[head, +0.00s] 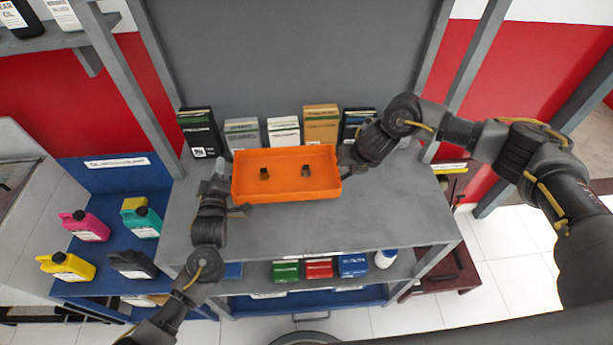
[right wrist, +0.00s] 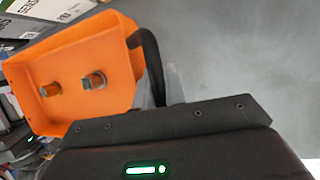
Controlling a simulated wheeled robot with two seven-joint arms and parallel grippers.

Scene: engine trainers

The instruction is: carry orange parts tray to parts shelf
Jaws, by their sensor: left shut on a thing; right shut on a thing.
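The orange parts tray (head: 285,190) is held between my two grippers over the grey shelf top (head: 350,225) in the head view. Two small metal parts lie in it. My left gripper (head: 230,190) is shut on the tray's left end. My right gripper (head: 346,160) is shut on the tray's right end. In the right wrist view the tray (right wrist: 110,60) shows at the left, and my right gripper's fingers (right wrist: 158,85) close on a dark handle (right wrist: 150,60) at its end. I cannot tell whether the tray touches the shelf top.
Several boxes, including a tan one (head: 320,122), stand along the back of the shelf top. Smaller boxes, one red (head: 319,269), sit on the lower shelf. A blue stand (head: 105,205) with several jugs is at the left. The shelf top's front is clear.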

